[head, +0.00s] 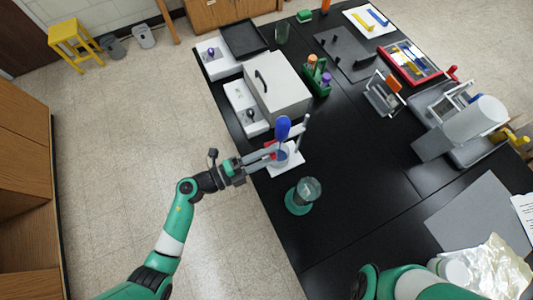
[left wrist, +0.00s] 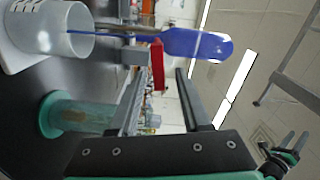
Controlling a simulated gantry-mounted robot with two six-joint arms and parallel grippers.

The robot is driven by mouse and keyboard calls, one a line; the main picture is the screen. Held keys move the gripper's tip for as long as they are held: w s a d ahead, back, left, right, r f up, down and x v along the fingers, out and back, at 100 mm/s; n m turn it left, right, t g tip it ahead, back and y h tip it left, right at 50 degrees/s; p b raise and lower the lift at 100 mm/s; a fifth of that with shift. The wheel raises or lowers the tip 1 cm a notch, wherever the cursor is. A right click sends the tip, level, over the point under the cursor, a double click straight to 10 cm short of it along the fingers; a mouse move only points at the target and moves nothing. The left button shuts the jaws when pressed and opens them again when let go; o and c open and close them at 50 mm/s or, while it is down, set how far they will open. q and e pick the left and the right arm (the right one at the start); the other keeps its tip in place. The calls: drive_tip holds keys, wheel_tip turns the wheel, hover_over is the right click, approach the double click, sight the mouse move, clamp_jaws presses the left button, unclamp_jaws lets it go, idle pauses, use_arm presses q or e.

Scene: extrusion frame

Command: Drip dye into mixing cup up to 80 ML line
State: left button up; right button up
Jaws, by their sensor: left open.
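A dropper with a blue bulb (head: 283,128) stands bulb-up at a white stand (head: 290,168) near the table's left edge. In the left wrist view, turned sideways, the bulb (left wrist: 195,45) joins a thin stem that leads to a translucent white cup (left wrist: 68,30); whether its tip is inside is unclear. My left gripper (head: 268,157) is open beside the dropper, its fingers (left wrist: 158,98) apart and empty. A red piece (left wrist: 157,63) shows by the fingers. A clear vessel on a green base (head: 303,195) stands nearer. No 80 ML line is readable. My right gripper (left wrist: 293,142) appears small, its jaw state unclear.
Behind the stand are a grey-white box (head: 277,90) and a green rack (head: 318,77). A grey machine (head: 465,128) stands at the right. Crumpled foil (head: 497,268) lies at the lower right. The black tabletop between is fairly clear.

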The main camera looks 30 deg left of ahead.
use_arm(q)
drive_tip(key=shift+a, duration=0.1)
drive_tip(key=v, duration=1.1)
drive_tip(key=shift+s+p, duration=0.25)
drive_tip(key=shift+p, duration=0.05)
drive_tip(key=shift+a, duration=0.15)
